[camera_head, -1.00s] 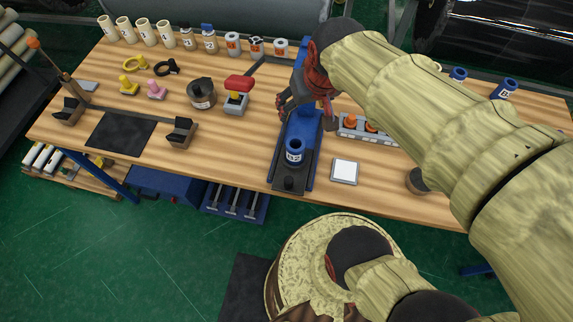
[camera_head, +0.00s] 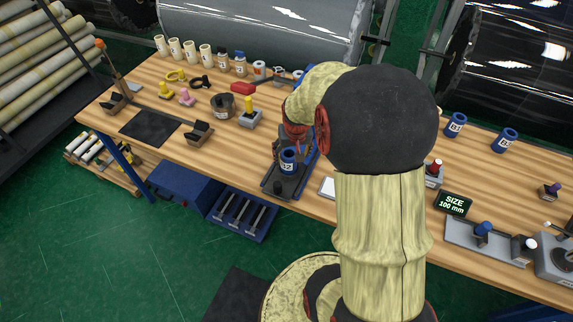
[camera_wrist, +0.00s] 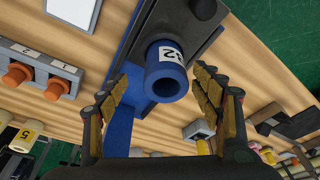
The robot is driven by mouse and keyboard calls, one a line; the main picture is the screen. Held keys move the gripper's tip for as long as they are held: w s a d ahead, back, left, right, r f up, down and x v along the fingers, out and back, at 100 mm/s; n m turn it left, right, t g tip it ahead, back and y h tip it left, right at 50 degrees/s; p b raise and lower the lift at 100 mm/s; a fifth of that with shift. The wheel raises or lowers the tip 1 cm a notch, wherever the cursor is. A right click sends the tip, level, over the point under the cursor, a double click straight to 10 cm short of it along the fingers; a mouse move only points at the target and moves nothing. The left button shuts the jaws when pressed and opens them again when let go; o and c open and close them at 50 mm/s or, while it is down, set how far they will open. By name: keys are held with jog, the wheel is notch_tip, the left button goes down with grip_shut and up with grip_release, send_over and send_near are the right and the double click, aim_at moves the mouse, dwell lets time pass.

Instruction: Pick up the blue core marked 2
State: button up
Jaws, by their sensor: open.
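The blue core marked 2 (camera_head: 288,161) stands upright on a dark stand on the bench. In the wrist view the same blue core (camera_wrist: 166,82) shows its open end and a white label with a 2. My gripper (camera_head: 293,137) is close above and behind it in the head view, partly hidden by my arm. In the wrist view my gripper (camera_wrist: 162,76) is open, with one finger to each side of the core. The fingers look apart from it; contact cannot be made out.
Two more blue cores (camera_head: 455,124) (camera_head: 505,140) stand at the bench's right. A blue rail runs behind the stand. A white pad (camera_head: 327,187) lies just right of it. A grey block with orange plugs (camera_wrist: 35,70) is nearby in the wrist view.

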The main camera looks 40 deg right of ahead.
jog(key=x, duration=0.3)
jog(key=b+x, duration=0.1)
jog(key=x, duration=0.1)
jog(key=shift+w+a+f, duration=0.15)
jog(key=shift+w+a, duration=0.1)
jog(key=shift+a, duration=0.05)
jog(key=c, duration=0.3)
jog(key=c, duration=1.1)
